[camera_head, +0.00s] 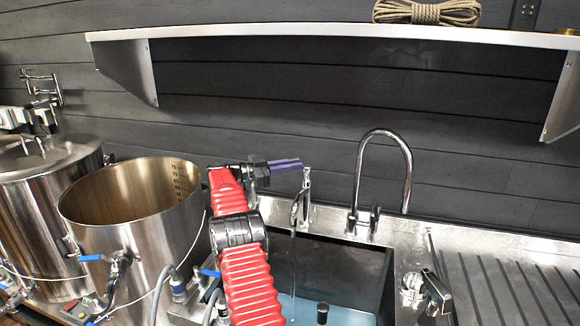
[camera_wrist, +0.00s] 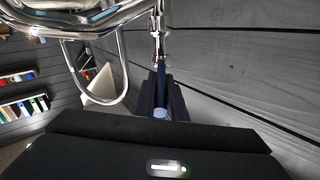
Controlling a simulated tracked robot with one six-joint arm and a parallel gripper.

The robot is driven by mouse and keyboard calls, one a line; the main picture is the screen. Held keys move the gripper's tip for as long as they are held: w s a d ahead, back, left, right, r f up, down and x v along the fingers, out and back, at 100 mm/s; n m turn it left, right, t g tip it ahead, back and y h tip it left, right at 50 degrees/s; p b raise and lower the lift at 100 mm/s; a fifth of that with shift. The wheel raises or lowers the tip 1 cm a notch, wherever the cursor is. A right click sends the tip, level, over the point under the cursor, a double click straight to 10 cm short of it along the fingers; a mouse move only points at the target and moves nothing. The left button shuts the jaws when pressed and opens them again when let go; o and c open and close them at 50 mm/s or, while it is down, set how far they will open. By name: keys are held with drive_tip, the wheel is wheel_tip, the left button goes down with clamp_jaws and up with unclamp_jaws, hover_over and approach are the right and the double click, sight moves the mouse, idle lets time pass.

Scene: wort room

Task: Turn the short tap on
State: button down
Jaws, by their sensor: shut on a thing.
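The short tap (camera_head: 300,203) is a small chrome spout at the left back of the sink, with a thin upright handle on top. A thin stream of water (camera_head: 293,250) shows below its spout. My gripper (camera_head: 297,164) comes in from the left with its purple fingers at the top of that handle. In the wrist view the fingers (camera_wrist: 161,98) are shut around the end of a chrome stem (camera_wrist: 158,48), which looks like the tap's handle. The gripped end itself is mostly hidden by the fingers.
A tall gooseneck tap (camera_head: 408,165) stands right of the short tap. The sink (camera_head: 360,275) lies below, with a ribbed drainboard (camera_head: 510,290) at right. An open steel pot (camera_head: 150,235) and a lidded one (camera_head: 45,190) stand left. A shelf (camera_head: 330,32) overhangs.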

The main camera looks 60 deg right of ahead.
drive_tip(key=shift+f, duration=0.1)
drive_tip(key=c, duration=1.8)
unclamp_jaws()
drive_tip(key=shift+w, duration=0.1)
wheel_tip(320, 180, up, 10)
drive_tip(key=shift+c, duration=0.3)
